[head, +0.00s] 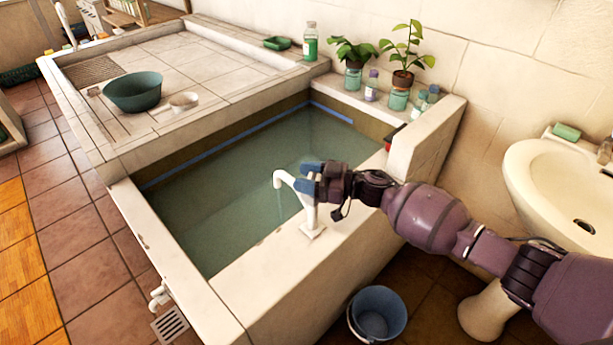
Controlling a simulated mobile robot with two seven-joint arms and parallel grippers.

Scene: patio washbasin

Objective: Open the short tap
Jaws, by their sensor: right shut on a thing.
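The short tap (312,222) is white and stands upright on the near right rim of the water-filled stone basin (270,278). Its curved spout reaches left over the water, and a thin stream seems to fall from it. My right gripper (308,178) comes in from the right at the top of the tap. Its blue fingertips are shut on the tap's upper part, and the gripper hides the handle. My left gripper is not in the head view.
A blue bucket (376,314) stands on the floor below the basin. A white sink (560,185) is at the right. Potted plants and bottles line the back ledge. A green bowl (133,91) sits on the tiled counter.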

